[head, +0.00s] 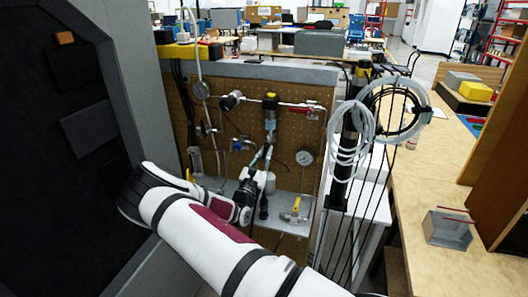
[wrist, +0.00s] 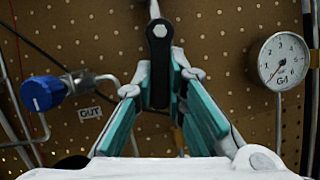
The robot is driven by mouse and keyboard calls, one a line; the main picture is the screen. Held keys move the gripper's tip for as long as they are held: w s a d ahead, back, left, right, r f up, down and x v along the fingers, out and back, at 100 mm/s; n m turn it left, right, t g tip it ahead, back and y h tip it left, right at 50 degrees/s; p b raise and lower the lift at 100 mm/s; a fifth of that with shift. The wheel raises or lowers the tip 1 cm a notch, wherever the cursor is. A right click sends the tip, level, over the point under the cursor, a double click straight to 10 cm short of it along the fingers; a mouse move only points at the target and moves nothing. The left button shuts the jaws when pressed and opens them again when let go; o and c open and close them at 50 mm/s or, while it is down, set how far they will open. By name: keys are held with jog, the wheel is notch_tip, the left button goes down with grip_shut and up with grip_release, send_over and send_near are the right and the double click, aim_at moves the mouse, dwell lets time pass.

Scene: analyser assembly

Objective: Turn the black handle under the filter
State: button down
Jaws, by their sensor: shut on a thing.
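The black handle (wrist: 159,45) is upright in the wrist view, with a silver hex bolt near its top. My gripper (wrist: 161,92) has its teal-padded fingers closed on both sides of the handle's lower part. The handle is hard to make out there, behind the fingers.
The brown pegboard (head: 180,110) carries tubing and fittings. A round gauge (wrist: 283,61) is right of the handle and a blue knob (wrist: 42,93) left of it. A yellow-handled valve (head: 296,205) stands lower right. White coiled tubing (head: 350,140) hangs at the right.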

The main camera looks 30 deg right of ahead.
jog(key=shift+s+d+f+n+t+y+p, duration=0.15)
jog(key=shift+n+t+y+p, duration=0.2)
jog(key=shift+n, duration=0.5)
jog(key=shift+s+d+r+n+t+y+p, duration=0.2)
jog(key=shift+n+t, duration=0.25)
jog(key=shift+n, duration=0.4)
jog(key=shift+a+f, duration=0.15)
jog(key=shift+f, duration=0.05)
jog(key=c, duration=1.6)
grip_release()
jog(key=v, duration=1.2)
